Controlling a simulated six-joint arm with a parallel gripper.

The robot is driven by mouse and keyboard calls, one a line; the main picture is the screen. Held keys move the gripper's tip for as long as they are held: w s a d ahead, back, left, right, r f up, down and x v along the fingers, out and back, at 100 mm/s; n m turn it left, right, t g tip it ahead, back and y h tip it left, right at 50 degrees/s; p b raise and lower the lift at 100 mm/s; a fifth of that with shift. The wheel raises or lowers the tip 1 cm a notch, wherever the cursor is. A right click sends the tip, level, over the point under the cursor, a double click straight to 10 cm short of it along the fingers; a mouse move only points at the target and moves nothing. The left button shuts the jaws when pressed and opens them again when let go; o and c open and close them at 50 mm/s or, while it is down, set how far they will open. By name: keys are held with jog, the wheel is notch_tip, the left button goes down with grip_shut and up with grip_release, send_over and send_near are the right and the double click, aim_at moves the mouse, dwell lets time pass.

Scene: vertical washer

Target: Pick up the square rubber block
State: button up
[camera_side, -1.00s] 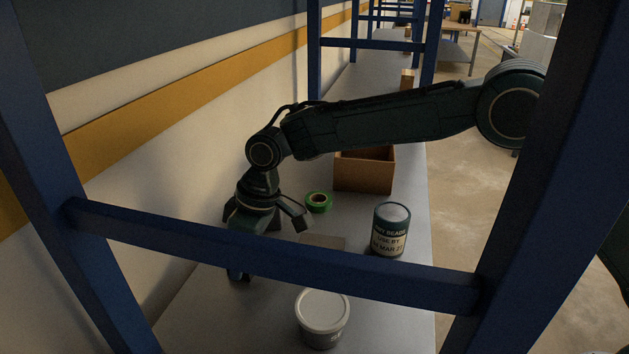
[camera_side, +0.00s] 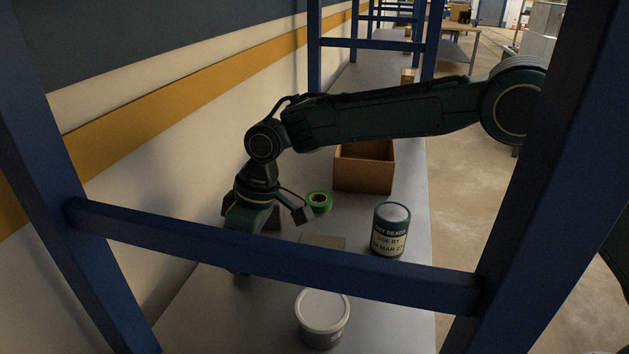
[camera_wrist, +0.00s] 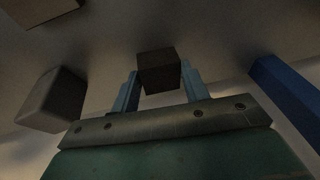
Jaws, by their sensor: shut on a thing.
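The square rubber block (camera_wrist: 158,66) is a small dark block in the wrist view. It sits between the two blue fingers of my gripper (camera_wrist: 160,80), which is shut on it. In the side view my gripper is low over the left part of the grey shelf (camera_side: 385,310), near the wall. The rack's blue crossbar covers most of the fingers there, and I cannot make out the held block. Whether the block still touches the shelf is unclear.
A flat brown piece (camera_side: 323,242), green tape roll (camera_side: 319,202), labelled tin (camera_side: 389,230), lidded tub (camera_side: 322,318) and open brown box (camera_side: 364,172) stand around. A grey boxy thing (camera_wrist: 50,98) is left of my fingers. The blue crossbar (camera_side: 270,247) runs in front.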

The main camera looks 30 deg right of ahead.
notch_tip(320, 180, up, 9)
jog(key=shift+f, duration=0.1)
dwell(0.3)
dwell(0.4)
jog(key=shift+d, duration=0.1)
